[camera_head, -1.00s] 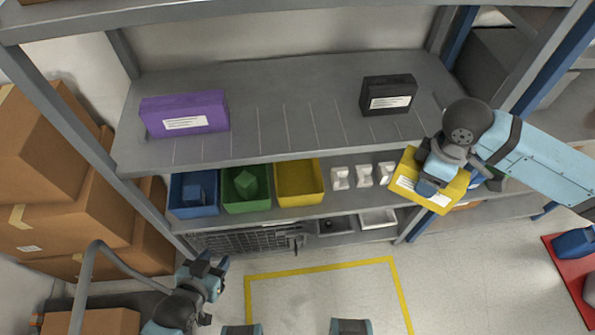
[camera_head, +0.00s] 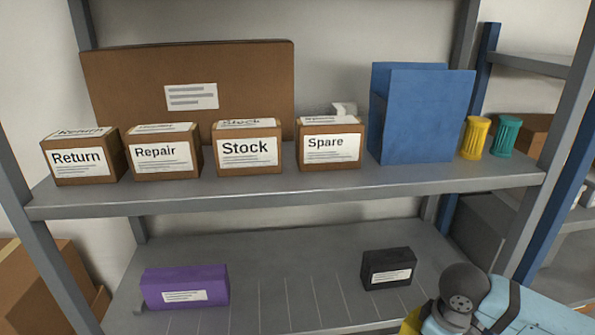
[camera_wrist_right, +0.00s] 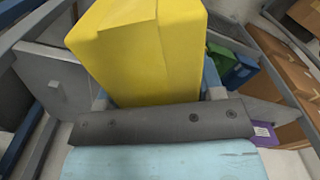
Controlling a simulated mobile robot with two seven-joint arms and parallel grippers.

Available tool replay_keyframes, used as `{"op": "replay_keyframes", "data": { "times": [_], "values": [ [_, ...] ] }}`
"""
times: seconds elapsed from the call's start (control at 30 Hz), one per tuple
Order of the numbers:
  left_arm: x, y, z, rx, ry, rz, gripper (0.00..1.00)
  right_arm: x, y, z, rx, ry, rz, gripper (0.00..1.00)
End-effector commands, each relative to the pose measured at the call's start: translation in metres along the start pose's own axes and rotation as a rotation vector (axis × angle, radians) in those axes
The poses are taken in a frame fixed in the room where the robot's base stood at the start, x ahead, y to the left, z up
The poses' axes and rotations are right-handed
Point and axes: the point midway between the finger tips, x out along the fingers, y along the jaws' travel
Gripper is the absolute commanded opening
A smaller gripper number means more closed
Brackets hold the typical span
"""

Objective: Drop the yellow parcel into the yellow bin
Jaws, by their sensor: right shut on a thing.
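The yellow parcel (camera_wrist_right: 140,50) fills the middle of the right wrist view, held between the fingers of my right gripper (camera_wrist_right: 155,92). In the head view only a small corner of the parcel (camera_head: 411,322) shows at the bottom edge, beside my right wrist. The right gripper's fingers are below the head picture. The yellow bin is not visible in either current view; in the wrist view the parcel covers the area beside the green bin (camera_wrist_right: 222,57). My left gripper is out of view.
A purple box (camera_head: 185,287) and a black box (camera_head: 388,268) stand on the middle shelf (camera_head: 290,265). Labelled cartons, including Stock (camera_head: 248,148), and a blue holder (camera_head: 425,115) stand on the upper shelf (camera_head: 290,190). A blue bin (camera_wrist_right: 241,72) shows in the wrist view.

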Motion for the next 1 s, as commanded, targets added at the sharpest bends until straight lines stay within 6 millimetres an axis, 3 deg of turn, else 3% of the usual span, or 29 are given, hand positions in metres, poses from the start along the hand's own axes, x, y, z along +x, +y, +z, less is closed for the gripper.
{"op": "replay_keyframes", "data": {
  "times": [0.03, 0.1, 0.4, 0.87, 1.0],
  "values": [
    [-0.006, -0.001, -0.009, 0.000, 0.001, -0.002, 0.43, -0.015, 0.000, -0.007, 0.093, 0.004, -0.001, 0.29],
    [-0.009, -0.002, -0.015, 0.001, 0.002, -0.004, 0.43, -0.026, 0.000, -0.014, 0.229, 0.004, -0.001, 0.29],
    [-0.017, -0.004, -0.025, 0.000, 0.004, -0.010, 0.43, -0.052, 0.000, -0.032, 0.613, -0.001, -0.003, 0.29],
    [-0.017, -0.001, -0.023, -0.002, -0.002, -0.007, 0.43, -0.054, 0.002, -0.034, 0.655, 0.001, 0.000, 0.29],
    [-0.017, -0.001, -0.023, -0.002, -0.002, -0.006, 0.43, -0.037, -0.002, -0.032, 0.657, -0.006, -0.006, 0.29]
  ]
}}
